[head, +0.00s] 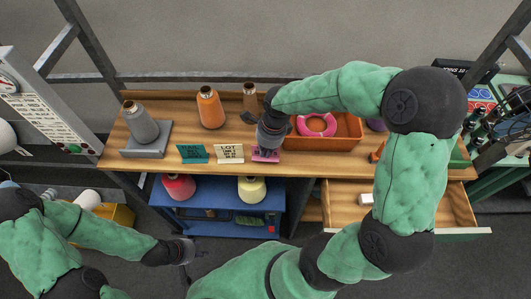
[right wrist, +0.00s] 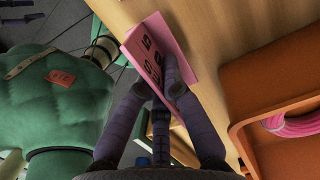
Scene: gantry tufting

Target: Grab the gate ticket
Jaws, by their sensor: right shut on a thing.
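A pink folded ticket (head: 265,155) stands near the front edge of the wooden bench top. In the right wrist view the pink ticket (right wrist: 152,52) shows dark print that I cannot read clearly. My right gripper (head: 268,144) reaches down over it from behind, and its fingers (right wrist: 158,84) are shut on the card. The fingers hide part of it. A teal card (head: 193,153) and a cream card (head: 229,153) marked LOT stand to its left. My left gripper (head: 188,251) hangs low in front of the bench, away from the cards; its jaws are too small to judge.
An orange tray (head: 345,144) with a pink ring coil (head: 316,125) sits just right of the ticket. Thread cones, one grey (head: 139,124) and one orange (head: 210,107), stand at left and behind. An open drawer (head: 345,218) juts out at right. A blue shelf cart (head: 225,228) stands below.

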